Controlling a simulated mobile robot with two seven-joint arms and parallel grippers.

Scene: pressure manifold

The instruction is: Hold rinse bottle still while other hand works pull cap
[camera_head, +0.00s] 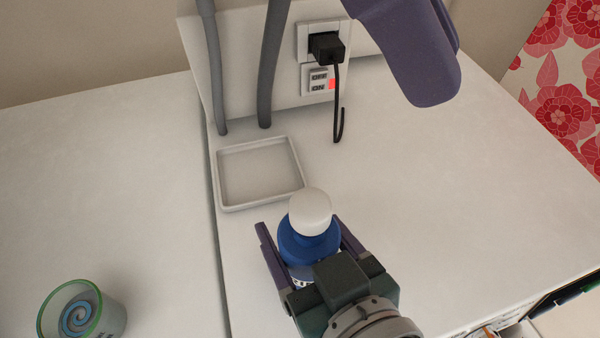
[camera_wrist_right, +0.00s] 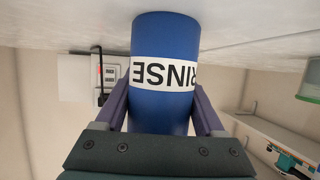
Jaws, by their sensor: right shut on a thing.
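The rinse bottle (camera_head: 309,243) is blue with a white cap (camera_head: 310,211) on top, at the lower middle of the head view. My right gripper (camera_head: 305,250) is shut on it, with one purple finger on each side. In the right wrist view, which is upside down, the blue bottle (camera_wrist_right: 165,112) carries a white label reading RINSE. My right gripper's fingers (camera_wrist_right: 160,105) flank the bottle there. The bottle looks upright; I cannot tell whether its base touches the counter. The cap sits on the bottle with nothing touching it. My left gripper's jaws do not show.
A shallow grey tray (camera_head: 221,180) lies just behind the bottle. A white box with a black plug (camera_head: 326,46), an OFF/ON switch (camera_head: 318,79) and grey hoses (camera_head: 270,65) stands behind it. A cup with a blue spiral (camera_head: 85,312) is at lower left. The counter right of the bottle is clear.

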